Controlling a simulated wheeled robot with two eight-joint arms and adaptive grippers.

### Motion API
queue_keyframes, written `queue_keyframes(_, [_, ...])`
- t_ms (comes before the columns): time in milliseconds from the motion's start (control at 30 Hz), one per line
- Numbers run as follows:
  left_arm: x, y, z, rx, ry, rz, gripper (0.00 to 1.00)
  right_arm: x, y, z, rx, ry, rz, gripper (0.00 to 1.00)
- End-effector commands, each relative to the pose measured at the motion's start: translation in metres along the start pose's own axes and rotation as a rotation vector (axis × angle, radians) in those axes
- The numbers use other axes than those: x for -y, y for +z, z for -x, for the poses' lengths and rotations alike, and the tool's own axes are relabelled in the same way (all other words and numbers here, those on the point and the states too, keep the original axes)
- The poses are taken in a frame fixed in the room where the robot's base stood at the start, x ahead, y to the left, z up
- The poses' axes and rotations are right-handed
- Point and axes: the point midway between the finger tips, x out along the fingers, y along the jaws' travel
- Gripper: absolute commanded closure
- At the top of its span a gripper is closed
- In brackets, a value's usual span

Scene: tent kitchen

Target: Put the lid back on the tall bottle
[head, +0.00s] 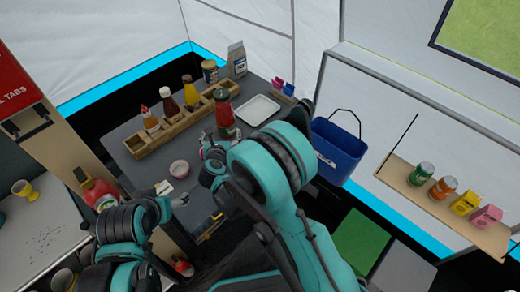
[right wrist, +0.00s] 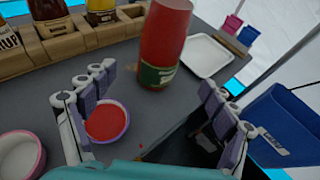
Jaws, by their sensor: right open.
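A tall red bottle (head: 224,116) with a dark top stands upright on the grey table; its lower part shows in the right wrist view (right wrist: 165,45), with its top cut off. I cannot make out a separate loose lid. My right gripper (head: 211,152) is open and empty, in front of the bottle and apart from it. In the right wrist view its spread fingers (right wrist: 155,105) flank a small purple-rimmed bowl (right wrist: 107,123) of red sauce on the left and the bottle beyond. My left gripper (head: 180,201) is low at the table's near edge; its fingers are too small to read.
A wooden rack (head: 180,127) with sauce bottles stands behind. A pink bowl (head: 180,169) sits left of my right gripper. A white tray (head: 257,110) lies right of the bottle. A blue bin (head: 337,150) is off the table's right side.

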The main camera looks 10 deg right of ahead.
Motion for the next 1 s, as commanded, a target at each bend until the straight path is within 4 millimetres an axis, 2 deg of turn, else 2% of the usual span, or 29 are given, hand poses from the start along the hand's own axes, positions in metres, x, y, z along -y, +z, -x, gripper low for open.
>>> queue_keyframes(67, [0.000, 0.000, 0.000, 0.000, 0.000, 0.000, 0.26, 0.001, 0.004, 0.000, 0.008, 0.002, 0.009, 0.14])
queue_keyframes(167, [0.000, 0.000, 0.000, 0.000, 0.000, 0.000, 0.26, 0.005, 0.025, 0.004, 0.053, 0.010, 0.064, 0.14])
queue_keyframes(267, [0.000, 0.000, 0.000, 0.000, 0.000, 0.000, 0.26, 0.013, 0.070, 0.013, 0.153, 0.027, 0.199, 0.14])
queue_keyframes(400, [0.000, 0.000, 0.000, 0.000, 0.000, 0.000, 0.26, 0.023, 0.149, 0.043, 0.343, 0.058, 0.521, 0.14])
queue_keyframes(500, [0.000, 0.000, 0.000, 0.000, 0.000, 0.000, 0.26, 0.026, 0.190, 0.071, 0.465, 0.078, 0.800, 0.14])
queue_keyframes(600, [0.000, 0.000, 0.000, 0.000, 0.000, 0.000, 0.26, 0.028, 0.213, 0.101, 0.559, 0.097, 1.092, 0.14])
queue_keyframes(667, [0.000, 0.000, 0.000, 0.000, 0.000, 0.000, 0.26, 0.030, 0.217, 0.118, 0.601, 0.112, 1.272, 0.14])
queue_keyframes(767, [0.000, 0.000, 0.000, 0.000, 0.000, 0.000, 0.26, 0.037, 0.211, 0.144, 0.646, 0.145, 1.578, 0.14])
queue_keyframes(867, [0.000, 0.000, 0.000, 0.000, 0.000, 0.000, 0.26, 0.050, 0.190, 0.167, 0.656, 0.196, 1.886, 0.14])
queue_keyframes(1000, [0.000, 0.000, 0.000, 0.000, 0.000, 0.000, 0.26, 0.085, 0.140, 0.195, 0.609, 0.311, 2.310, 0.14])
